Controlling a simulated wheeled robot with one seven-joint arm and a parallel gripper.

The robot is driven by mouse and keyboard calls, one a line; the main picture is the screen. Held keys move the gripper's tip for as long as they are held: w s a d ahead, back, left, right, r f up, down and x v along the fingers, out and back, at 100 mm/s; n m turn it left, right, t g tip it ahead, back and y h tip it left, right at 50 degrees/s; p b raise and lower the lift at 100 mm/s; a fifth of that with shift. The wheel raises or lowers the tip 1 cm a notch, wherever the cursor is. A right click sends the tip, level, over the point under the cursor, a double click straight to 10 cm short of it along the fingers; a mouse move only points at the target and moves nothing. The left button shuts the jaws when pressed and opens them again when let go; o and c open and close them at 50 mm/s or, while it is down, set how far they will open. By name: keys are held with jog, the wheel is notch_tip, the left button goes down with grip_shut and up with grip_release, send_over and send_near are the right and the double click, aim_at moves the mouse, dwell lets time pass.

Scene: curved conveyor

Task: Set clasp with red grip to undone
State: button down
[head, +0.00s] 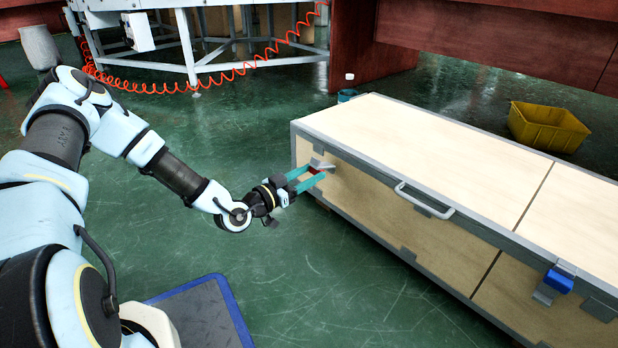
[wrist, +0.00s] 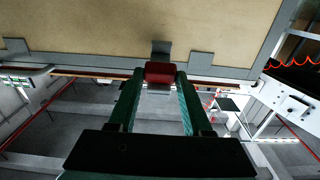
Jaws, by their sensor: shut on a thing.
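The clasp with the red grip (head: 315,170) is on the front of a long wooden case (head: 400,130), near its left end. In the wrist view the red grip (wrist: 159,72) sits between the two teal fingers, with a grey metal plate (wrist: 161,48) beyond it against the case. My gripper (head: 308,180) is shut on the red grip. In the head view the fingers hide most of the grip, and the metal plate of the clasp stands out at an angle from the case front.
A clasp with a blue grip (head: 559,281) is on the case front at the right. A grey handle (head: 424,201) sticks out between the clasps. A yellow bin (head: 547,127) stands behind the case. The green floor (head: 300,290) before the case is clear.

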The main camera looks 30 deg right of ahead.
jog(key=shift+a+f+h+b, duration=0.1)
jog(key=shift+f+h+b, duration=0.4)
jog(key=shift+h+b, duration=0.1)
jog(key=shift+c, duration=1.6)
grip_release()
jog(key=p+v, duration=0.4)
jog(key=v, duration=0.6)
jog(key=shift+s+a+f+p, duration=0.2)
jog(key=shift+a+f+p, duration=0.05)
jog(key=shift+a+p, duration=0.1)
